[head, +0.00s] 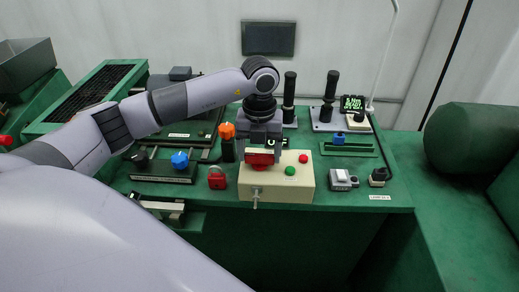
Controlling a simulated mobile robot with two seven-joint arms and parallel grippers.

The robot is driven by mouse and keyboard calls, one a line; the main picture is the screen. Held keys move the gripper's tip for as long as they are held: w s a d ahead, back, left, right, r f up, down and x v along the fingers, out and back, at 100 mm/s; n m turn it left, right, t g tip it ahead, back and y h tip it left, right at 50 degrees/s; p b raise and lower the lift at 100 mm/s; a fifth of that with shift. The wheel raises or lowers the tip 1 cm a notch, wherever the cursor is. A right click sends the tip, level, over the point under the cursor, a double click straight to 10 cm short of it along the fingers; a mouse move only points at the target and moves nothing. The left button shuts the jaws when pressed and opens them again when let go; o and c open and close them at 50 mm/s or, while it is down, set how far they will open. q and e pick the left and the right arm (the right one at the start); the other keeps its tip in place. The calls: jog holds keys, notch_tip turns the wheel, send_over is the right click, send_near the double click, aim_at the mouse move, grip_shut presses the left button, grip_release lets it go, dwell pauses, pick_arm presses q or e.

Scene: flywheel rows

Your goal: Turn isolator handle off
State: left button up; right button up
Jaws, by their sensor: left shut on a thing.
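The cream isolator box (305,187) stands at the front edge of the green bench. It has a red handle (262,160) on top at its left, a green button (290,171) and a red button (303,158). My left gripper (262,154) comes down from above and is shut on the red handle, with a finger on each side. The gripper partly covers the handle, so its exact angle is hard to tell. My right gripper is not in view.
A red padlock (217,178) and an orange-topped post (228,144) stand close left of the box. A blue knob (180,160) is further left. Black upright handles (329,93) stand behind. A grey block (342,180) sits to the right, with some clear bench around it.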

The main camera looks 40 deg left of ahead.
aim_at(259, 155)
pick_arm(q)
jog(key=shift+w+n, duration=0.1)
jog(key=shift+n, duration=0.2)
jog(key=o, duration=1)
jog(key=shift+r+b, duration=0.35)
jog(key=shift+r, duration=3.3)
